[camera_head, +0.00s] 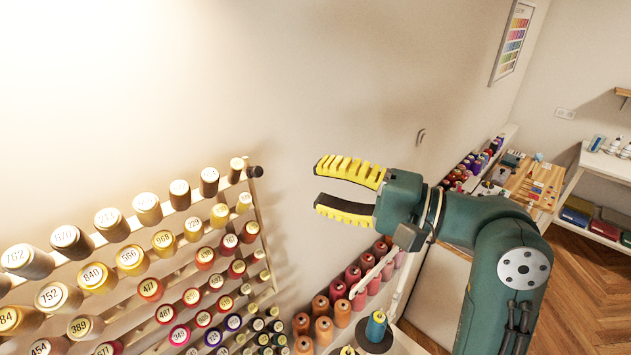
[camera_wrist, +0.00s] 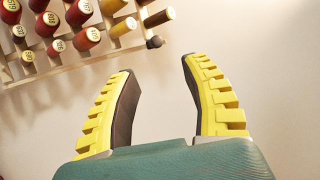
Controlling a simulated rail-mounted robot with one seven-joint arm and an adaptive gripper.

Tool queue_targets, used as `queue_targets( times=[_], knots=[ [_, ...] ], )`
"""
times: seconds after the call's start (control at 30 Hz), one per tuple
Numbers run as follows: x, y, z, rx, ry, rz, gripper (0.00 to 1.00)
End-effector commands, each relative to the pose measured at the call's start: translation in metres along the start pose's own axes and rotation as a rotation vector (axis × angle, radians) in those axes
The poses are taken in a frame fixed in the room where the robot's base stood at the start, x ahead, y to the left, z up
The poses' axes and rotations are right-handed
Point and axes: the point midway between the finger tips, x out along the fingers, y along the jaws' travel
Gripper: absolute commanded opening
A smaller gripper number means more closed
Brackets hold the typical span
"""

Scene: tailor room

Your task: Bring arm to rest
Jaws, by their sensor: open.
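My gripper (camera_head: 330,190) has yellow ribbed fingers with dark inner pads. It is open and empty, held in the air in front of the pale wall and pointing left in the head view. In the wrist view my gripper (camera_wrist: 160,75) shows both fingers spread apart with only bare wall between them. My green arm comes in from the lower right of the head view and bends at a joint behind the gripper. The gripper touches nothing that I can see.
A wall rack of numbered thread spools (camera_head: 130,259) fills the left; its end also shows in the wrist view (camera_wrist: 100,45). Below the gripper stand rows of orange and red spools (camera_head: 322,306) and a blue-green spool (camera_head: 376,325). A wooden workbench (camera_head: 519,181) and shelves are at right.

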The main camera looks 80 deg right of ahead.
Motion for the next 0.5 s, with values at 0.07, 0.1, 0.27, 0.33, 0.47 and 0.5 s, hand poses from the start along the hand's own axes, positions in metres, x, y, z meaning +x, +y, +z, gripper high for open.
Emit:
queue_targets(
  times=[0.07, 0.1, 0.27, 0.33, 0.47, 0.5],
  knots=[
    [0.000, 0.000, 0.000, 0.000, 0.000, 0.000, 0.47],
    [0.000, 0.000, 0.000, 0.000, 0.000, 0.000, 0.47],
    [0.000, 0.000, 0.000, 0.000, 0.000, 0.000, 0.47],
    [0.000, 0.000, 0.000, 0.000, 0.000, 0.000, 0.47],
    [0.024, -0.007, 0.026, -0.004, -0.075, -0.002, 0.47],
    [0.039, -0.011, 0.044, -0.005, -0.127, -0.003, 0.47]
  ],
)
